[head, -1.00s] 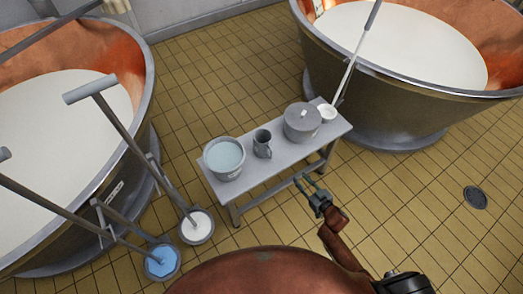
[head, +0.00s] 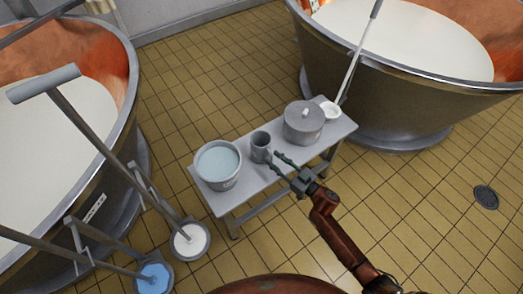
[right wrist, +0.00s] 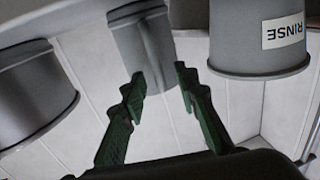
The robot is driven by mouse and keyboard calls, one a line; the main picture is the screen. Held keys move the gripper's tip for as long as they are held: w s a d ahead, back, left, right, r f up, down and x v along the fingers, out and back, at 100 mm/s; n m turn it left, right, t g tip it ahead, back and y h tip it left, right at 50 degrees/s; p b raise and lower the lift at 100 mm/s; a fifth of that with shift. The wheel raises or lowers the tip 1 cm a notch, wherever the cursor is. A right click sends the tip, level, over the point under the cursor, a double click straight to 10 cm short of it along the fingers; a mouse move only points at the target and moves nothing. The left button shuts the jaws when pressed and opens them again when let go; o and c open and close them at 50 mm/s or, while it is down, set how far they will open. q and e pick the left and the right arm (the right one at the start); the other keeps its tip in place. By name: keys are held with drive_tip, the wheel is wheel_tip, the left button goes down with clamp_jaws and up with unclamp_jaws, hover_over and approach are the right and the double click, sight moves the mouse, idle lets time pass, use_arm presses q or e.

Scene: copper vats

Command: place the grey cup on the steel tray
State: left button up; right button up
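The grey cup (head: 261,148) stands upright on a grey bench between a bucket and a lidded pot. My left gripper is not in view. I cannot make out a separate steel tray.
Large vats (head: 370,95) stand behind and at left. Tiled floor (head: 430,220) is free at right.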

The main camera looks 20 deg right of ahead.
sight(264, 151)
drive_tip(key=shift+x, duration=1.15)
drive_tip(key=shift+c, duration=0.2)
clamp_jaws()
